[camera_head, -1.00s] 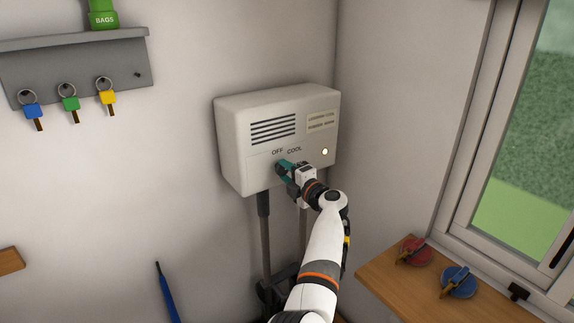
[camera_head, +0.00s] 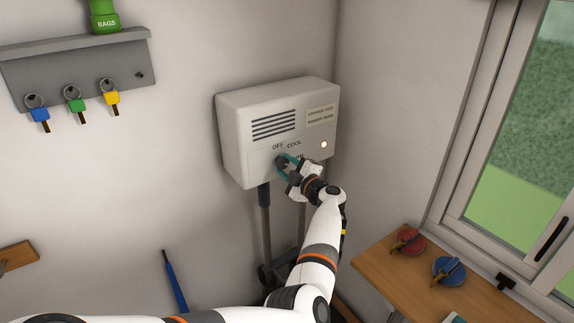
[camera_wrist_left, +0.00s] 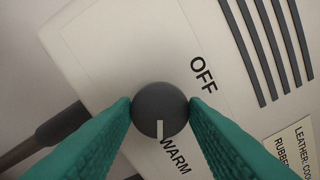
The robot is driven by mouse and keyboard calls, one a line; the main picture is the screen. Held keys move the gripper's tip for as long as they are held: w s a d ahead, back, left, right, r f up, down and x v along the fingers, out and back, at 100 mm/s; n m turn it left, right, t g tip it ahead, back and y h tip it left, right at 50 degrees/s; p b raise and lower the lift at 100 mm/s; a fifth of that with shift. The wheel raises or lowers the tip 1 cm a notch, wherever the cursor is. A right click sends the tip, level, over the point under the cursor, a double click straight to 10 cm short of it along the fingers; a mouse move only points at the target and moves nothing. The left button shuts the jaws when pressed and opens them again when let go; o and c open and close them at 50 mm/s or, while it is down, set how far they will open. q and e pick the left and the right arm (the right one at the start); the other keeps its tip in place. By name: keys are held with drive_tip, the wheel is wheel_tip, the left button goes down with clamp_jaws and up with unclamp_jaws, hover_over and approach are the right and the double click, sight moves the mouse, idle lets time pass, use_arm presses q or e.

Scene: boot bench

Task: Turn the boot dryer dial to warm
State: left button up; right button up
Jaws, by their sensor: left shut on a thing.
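The boot dryer (camera_head: 235,140) is a white box on the wall with OFF, COOL and a partly hidden third label on its front. My left gripper (camera_head: 284,163) is shut on its dark grey dial. In the left wrist view the round dial (camera_wrist_left: 160,108) sits between the green fingertips of the gripper (camera_wrist_left: 160,106), touched on both sides. The dial's white pointer mark (camera_wrist_left: 160,129) faces the WARM label (camera_wrist_left: 175,155). OFF (camera_wrist_left: 203,75) shows to the upper right; COOL is not seen in that view. My right gripper is not in view.
A small round light (camera_head: 324,145) glows on the dryer's front. Dark pipes (camera_head: 265,220) run down below the box. A key rack (camera_head: 80,75) hangs at upper left. A wooden shelf (camera_head: 385,262) with red and blue discs lies under the window at right.

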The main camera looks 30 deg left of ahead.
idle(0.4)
use_arm(q)
drive_tip(key=o, duration=0.9)
drive_tip(key=shift+d, duration=0.1)
drive_tip(key=shift+o, duration=0.2)
